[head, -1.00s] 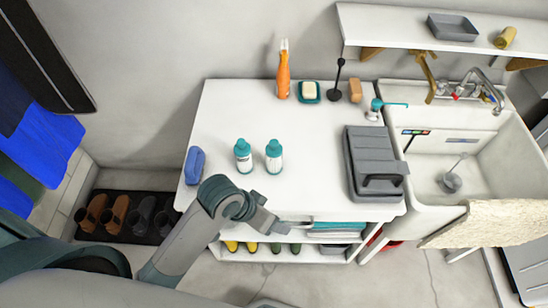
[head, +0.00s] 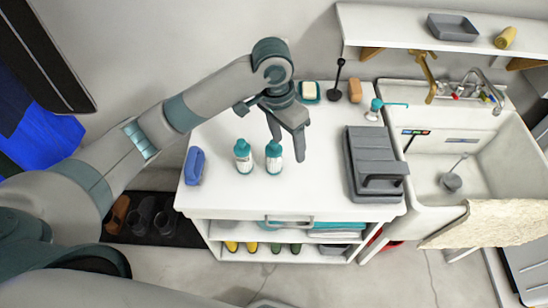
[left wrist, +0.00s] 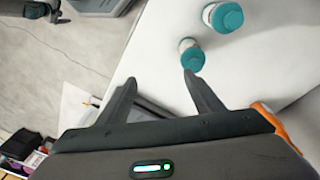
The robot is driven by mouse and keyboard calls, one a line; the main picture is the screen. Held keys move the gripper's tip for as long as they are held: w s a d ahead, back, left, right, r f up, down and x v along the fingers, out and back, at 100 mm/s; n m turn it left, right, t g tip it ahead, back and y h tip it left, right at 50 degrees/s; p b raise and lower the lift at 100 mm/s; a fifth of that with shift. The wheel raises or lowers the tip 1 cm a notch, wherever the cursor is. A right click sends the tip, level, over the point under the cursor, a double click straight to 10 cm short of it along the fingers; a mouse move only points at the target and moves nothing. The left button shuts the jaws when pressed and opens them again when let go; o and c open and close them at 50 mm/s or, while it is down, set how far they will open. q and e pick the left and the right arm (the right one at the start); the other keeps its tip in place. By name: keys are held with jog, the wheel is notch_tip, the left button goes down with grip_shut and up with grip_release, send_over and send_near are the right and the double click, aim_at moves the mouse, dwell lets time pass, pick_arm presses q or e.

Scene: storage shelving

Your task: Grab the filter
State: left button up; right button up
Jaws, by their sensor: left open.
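I cannot tell for sure which thing is the filter. A dark grey ribbed case with a handle (head: 362,150) lies on the right part of the white counter (head: 325,190). Two white bottles with teal caps, a left one (head: 243,158) and a right one (head: 274,160), stand mid-counter. My left gripper (head: 288,146) is open and empty above the counter, close to the right bottle in the picture. In the left wrist view its two fingers (left wrist: 162,92) are spread, with both bottles beyond them at the top. My right gripper is not in view.
A blue sponge-like item (head: 194,165) lies at the counter's left edge. A soap dish (head: 309,92), black scoop (head: 337,85) and brown block (head: 355,90) line the back. A sink (head: 430,150) adjoins on the right. Bare counter lies between bottles and case.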

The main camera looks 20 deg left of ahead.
aim_at(273, 143)
pick_arm(q)
jog(key=w+a+r+n+y, duration=0.1)
jog(key=w+a+r, duration=0.2)
jog(key=r, duration=0.4)
jog(key=shift+a+r+g+y, duration=0.15)
jog(key=shift+a+g+y, duration=0.2)
jog(key=shift+a, duration=0.55)
notch_tip(273, 143, down, 12)
jog(key=shift+w+f+p, duration=0.1)
jog(key=shift+p, duration=1.15)
